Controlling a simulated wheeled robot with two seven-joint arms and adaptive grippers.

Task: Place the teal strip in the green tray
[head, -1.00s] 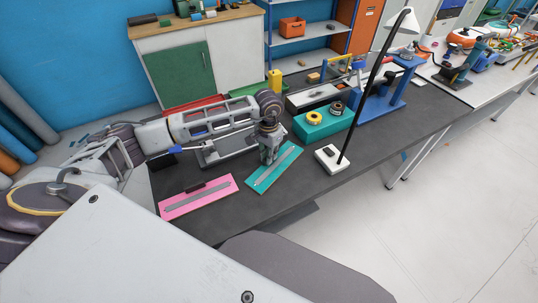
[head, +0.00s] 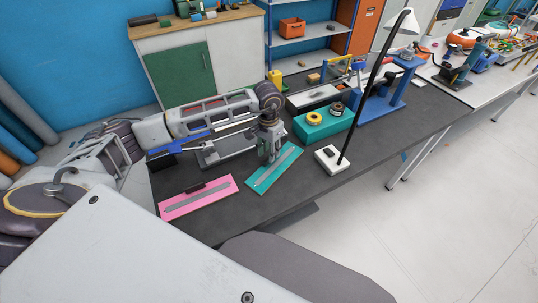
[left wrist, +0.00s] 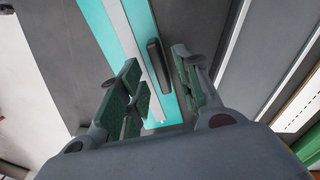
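The teal strip (head: 275,170) lies on the dark bench, with a grey band along it. In the left wrist view the teal strip (left wrist: 113,28) runs down between the open fingers of the left gripper (left wrist: 160,92). A dark bar-shaped handle (left wrist: 157,65) shows between the fingers, apart from both in the picture. Whether the fingertips reach handle height I cannot tell. The green tray is hidden behind my left arm in the head view; a green patch (left wrist: 302,105) at the left wrist view's right edge may be it. My right gripper is not in view.
A pink strip (head: 214,189) lies left of the teal one. A teal block (head: 316,128) with rolls on it and a lamp on a white base (head: 331,160) stand to the right. A grey fixture (head: 225,150) is behind. The front of the bench (head: 240,215) is bare.

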